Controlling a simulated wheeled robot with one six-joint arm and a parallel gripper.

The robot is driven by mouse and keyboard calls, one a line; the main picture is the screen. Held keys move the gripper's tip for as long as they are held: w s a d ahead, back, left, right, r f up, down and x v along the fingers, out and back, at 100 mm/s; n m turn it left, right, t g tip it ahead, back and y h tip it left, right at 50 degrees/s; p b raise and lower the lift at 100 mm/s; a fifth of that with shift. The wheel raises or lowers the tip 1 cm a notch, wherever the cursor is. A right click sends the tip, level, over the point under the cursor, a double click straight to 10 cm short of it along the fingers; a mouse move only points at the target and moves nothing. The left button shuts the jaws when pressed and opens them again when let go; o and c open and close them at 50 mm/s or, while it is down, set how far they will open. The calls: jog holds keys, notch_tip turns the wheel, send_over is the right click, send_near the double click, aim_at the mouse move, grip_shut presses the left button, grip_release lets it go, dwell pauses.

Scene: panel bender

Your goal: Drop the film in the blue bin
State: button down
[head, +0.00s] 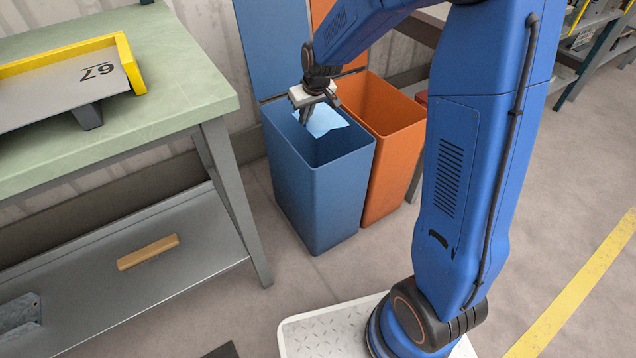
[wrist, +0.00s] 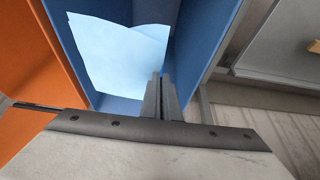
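The film (head: 324,121) is a thin light-blue sheet. It hangs below my gripper (head: 318,108), over the open mouth of the blue bin (head: 322,205). In the wrist view the fingers of my gripper (wrist: 162,76) are close together, and the film (wrist: 115,52) meets their tips and spreads up and left. My gripper appears shut on the film's edge. The blue bin's inner wall (wrist: 205,40) shows around the film in the wrist view. The bin's floor is mostly hidden.
An orange bin (head: 398,145) stands open against the blue bin's right side. Raised blue (head: 270,45) and orange lids stand behind. A green-topped workbench (head: 165,75) is at left, with a wooden-coloured block (head: 148,252) on its lower shelf.

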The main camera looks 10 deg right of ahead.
jog(key=c, duration=2.5)
grip_release()
jog(key=o, duration=0.6)
jog(key=shift+c, duration=0.2)
jog(key=v, duration=1.7)
jog(key=shift+s+r, duration=0.15)
jog(key=shift+r, duration=0.05)
